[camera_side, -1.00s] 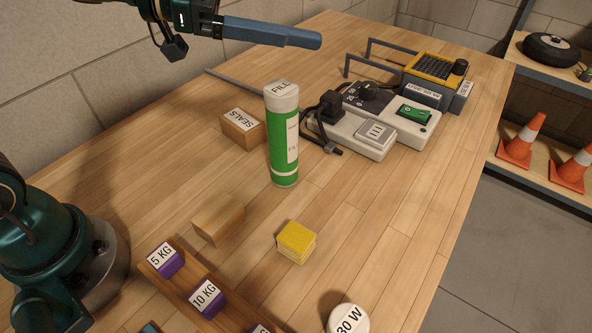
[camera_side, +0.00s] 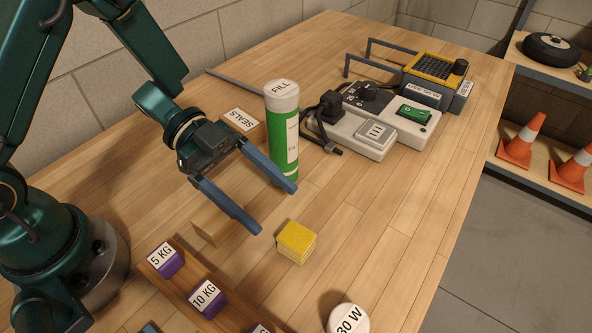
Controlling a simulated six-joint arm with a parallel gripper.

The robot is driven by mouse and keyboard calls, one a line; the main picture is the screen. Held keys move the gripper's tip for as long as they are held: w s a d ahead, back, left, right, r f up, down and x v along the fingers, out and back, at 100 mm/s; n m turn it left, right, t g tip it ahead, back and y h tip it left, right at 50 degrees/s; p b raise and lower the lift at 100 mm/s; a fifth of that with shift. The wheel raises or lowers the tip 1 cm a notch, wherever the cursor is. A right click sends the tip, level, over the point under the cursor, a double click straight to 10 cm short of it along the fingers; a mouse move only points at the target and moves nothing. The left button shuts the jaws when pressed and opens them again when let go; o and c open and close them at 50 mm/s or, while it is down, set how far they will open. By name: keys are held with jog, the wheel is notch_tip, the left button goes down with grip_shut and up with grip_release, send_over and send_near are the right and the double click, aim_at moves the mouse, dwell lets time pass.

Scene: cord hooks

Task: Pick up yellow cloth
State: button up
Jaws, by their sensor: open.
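The yellow cloth (camera_side: 296,241) is a small folded square stack lying on the wooden table, in the lower middle of the side view. My gripper (camera_side: 277,210) is open, with its two blue-grey fingers spread wide and nothing between them. It hangs above the table, up and to the left of the cloth, with its fingertips pointing down and right toward it. The fingers look apart from the cloth, though their exact height is hard to tell.
A green and white FILL tube (camera_side: 283,120) stands close behind the right finger. A wooden block (camera_side: 212,228) is partly hidden under the gripper. A rack with purple weights (camera_side: 206,297) and a white 30 W disc (camera_side: 347,320) lie in front. The table right of the cloth is clear.

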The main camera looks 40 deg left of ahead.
aim_at(294, 234)
notch_tip(294, 234, down, 3)
jog(key=shift+d+r, duration=0.1)
jog(key=shift+x, duration=2.5)
jog(key=shift+c, duration=0.3)
grip_shut()
jog(key=shift+r, duration=0.1)
jog(key=shift+r, duration=0.1)
